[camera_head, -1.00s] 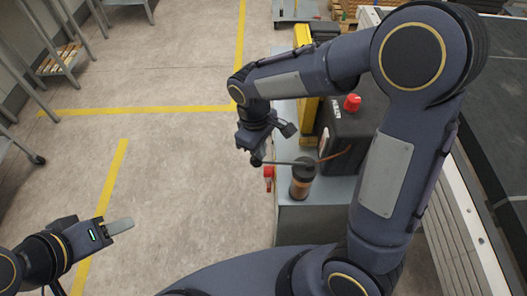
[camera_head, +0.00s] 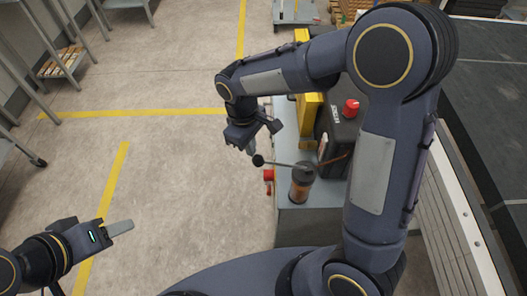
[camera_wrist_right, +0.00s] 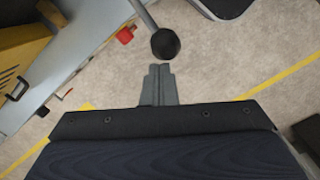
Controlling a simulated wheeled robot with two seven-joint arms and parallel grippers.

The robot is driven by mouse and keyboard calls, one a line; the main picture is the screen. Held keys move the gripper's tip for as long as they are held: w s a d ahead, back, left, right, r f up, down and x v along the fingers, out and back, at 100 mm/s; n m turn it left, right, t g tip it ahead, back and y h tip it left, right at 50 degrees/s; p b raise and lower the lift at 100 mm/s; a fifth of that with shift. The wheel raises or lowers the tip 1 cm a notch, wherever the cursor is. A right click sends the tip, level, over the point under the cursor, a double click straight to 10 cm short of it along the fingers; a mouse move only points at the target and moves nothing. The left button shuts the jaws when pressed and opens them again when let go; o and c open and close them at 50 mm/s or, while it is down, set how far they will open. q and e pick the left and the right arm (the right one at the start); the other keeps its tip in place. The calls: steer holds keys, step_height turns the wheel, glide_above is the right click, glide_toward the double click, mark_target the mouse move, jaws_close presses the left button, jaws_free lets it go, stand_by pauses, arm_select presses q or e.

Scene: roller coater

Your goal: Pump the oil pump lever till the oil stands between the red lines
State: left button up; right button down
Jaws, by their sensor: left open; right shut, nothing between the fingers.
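The oil pump (camera_head: 301,186) is a small brownish cylinder with a dark top on the grey machine ledge; oil level and red lines are too small to make out. Its lever (camera_head: 285,164) is a thin rod reaching left to a black ball knob (camera_head: 258,160), with the knob end slightly higher. My right gripper (camera_head: 252,149) is shut and empty, just above and beside the knob. In the right wrist view the shut fingertips (camera_wrist_right: 158,70) point at the knob (camera_wrist_right: 165,43), seemingly with a small gap. My left gripper (camera_head: 118,229) is open and empty, far from the pump.
A black tank (camera_head: 338,138) with a red cap (camera_head: 351,107) stands behind the pump, near a yellow part (camera_head: 308,112). A red switch (camera_head: 268,176) sits on the ledge's left side. Open floor with yellow lines (camera_head: 150,113) lies to the left.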

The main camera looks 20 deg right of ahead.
step_height(320, 180, up, 8)
steer(key=shift+w+a+f, duration=0.15)
steer(key=shift+w+a, duration=0.1)
steer(key=shift+w, duration=0.05)
stand_by(1.0)
steer(key=s+d+r+m+t+y, duration=0.25)
steer(key=s+d+r+m, duration=0.2)
steer(key=s+d, duration=0.45)
steer(key=s+d+f+m+t+y, duration=0.2)
steer(key=s+m+t, duration=0.2)
steer(key=s, duration=0.5)
steer(key=shift+s+d+f+m, duration=0.15)
steer(key=shift+s+f+m, duration=0.15)
steer(key=shift+m, duration=0.55)
